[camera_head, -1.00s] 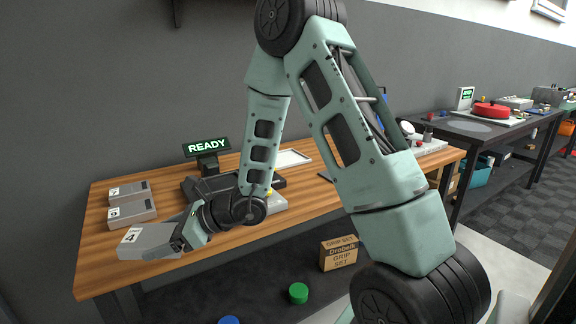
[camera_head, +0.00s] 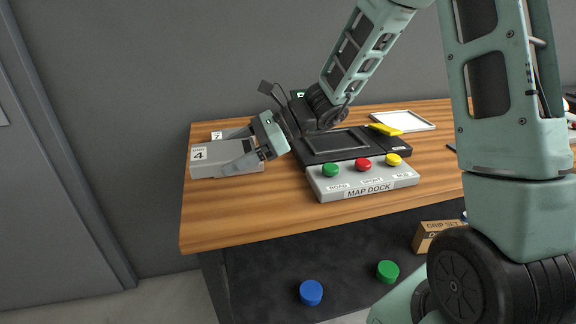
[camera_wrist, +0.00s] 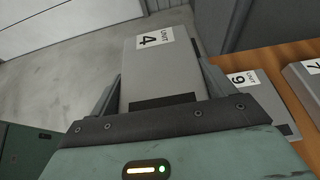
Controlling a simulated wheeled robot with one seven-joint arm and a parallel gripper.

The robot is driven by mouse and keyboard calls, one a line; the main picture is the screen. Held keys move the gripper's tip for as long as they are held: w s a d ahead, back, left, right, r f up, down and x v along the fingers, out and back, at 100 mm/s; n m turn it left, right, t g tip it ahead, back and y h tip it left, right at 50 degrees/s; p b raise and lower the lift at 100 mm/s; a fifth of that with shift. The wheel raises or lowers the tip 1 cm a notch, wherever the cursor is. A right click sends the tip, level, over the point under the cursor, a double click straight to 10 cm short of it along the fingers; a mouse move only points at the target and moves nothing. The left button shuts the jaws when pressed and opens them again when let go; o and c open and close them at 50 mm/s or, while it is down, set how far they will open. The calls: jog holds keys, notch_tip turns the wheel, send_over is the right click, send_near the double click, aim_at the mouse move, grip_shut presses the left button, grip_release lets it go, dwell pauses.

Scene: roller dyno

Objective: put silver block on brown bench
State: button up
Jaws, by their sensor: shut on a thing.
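A silver block labelled UNIT 4 (camera_head: 225,154) is between the jaws of my gripper (camera_head: 241,149). The gripper is shut on its sides, and the number label faces up. In the wrist view the same block (camera_wrist: 161,75) shows between both fingers (camera_wrist: 160,92). The brown bench (camera_head: 240,215) has a wooden top, and the block appears over its left end. I cannot tell whether the block touches the top. Two more silver blocks, labelled 6 (camera_wrist: 262,95) and 7 (camera_wrist: 305,72), lie on the bench in the wrist view; in the head view they are mostly hidden.
A MAP DOCK (camera_head: 365,184) with green, red and yellow buttons stands right of the gripper, near a dark tray (camera_head: 335,143). A white-framed panel (camera_head: 403,120) lies at the back. The bench's front left top is clear. Blue (camera_head: 311,292) and green (camera_head: 388,270) round things are below.

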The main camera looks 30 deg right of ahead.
aim_at(240, 200)
notch_tip(240, 200, down, 10)
jog(key=shift+r+b, duration=0.1)
jog(key=shift+b, duration=0.55)
